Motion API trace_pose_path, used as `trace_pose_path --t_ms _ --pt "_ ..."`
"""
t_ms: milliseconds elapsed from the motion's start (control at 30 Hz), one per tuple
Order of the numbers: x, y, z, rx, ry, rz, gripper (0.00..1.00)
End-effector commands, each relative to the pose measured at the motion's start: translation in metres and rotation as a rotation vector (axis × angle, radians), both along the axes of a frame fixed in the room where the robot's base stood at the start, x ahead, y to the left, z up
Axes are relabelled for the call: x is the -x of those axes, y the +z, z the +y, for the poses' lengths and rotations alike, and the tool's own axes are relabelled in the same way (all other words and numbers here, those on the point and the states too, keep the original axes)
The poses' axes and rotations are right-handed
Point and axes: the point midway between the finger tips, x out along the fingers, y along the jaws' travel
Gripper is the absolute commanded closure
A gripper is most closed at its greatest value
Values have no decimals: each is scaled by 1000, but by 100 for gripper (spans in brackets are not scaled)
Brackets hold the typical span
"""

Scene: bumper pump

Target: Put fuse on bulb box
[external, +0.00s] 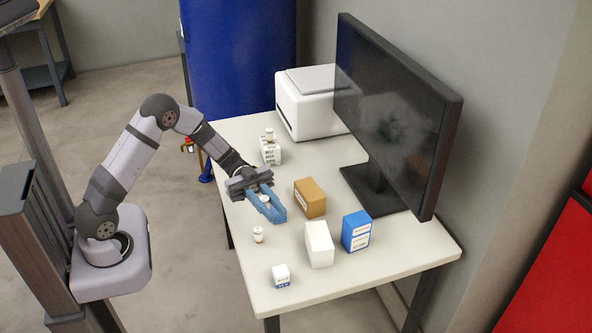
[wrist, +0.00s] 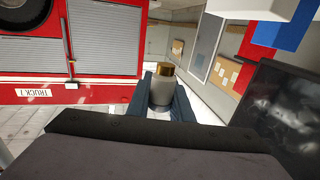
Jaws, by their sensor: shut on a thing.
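My gripper (external: 268,207) is shut on a fuse, a small pale cylinder with a brass cap, above the table. The held fuse (wrist: 160,92) shows clearly between the blue fingers in the wrist view; in the external view (external: 265,200) the fingers partly hide it. A similar fuse (external: 258,235) stands upright on the table, nearer the front. A white box with dark print (external: 271,154) stands farther back, with a small fuse-like piece (external: 269,134) on top. A small white-and-blue box (external: 281,276) stands at the front. I cannot read which box is the bulb box.
A brown box (external: 310,198), a white box (external: 319,245) and a blue box (external: 356,231) stand right of my gripper. A monitor (external: 390,120) and a white machine (external: 312,105) stand behind on the table (external: 400,255). The table's left front is mostly clear.

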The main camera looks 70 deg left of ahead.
Motion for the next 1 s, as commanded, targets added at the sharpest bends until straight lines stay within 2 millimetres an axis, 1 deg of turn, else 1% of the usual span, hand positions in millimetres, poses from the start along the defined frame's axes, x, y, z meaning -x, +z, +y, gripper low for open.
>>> trace_pose_path --t_ms 33,100,200,300,400,467,500,567,633,767,900,1000 --pt "5 10 -27 0 -52 -1 100" --pt "12 19 -58 -1 -97 -1 100" --pt "21 32 -96 0 -133 -1 100" --pt "29 44 -129 0 -142 0 100" --pt "36 54 -158 0 -114 1 100" --pt "37 57 -169 0 -76 2 100" --pt "36 57 -173 -1 -45 3 100" --pt "33 57 -174 -1 10 3 100" --pt "26 53 -170 -1 86 5 100" --pt "14 42 -157 -1 227 8 100" --pt "2 25 -141 -2 364 8 100" --pt "-6 17 -131 -2 441 6 100"
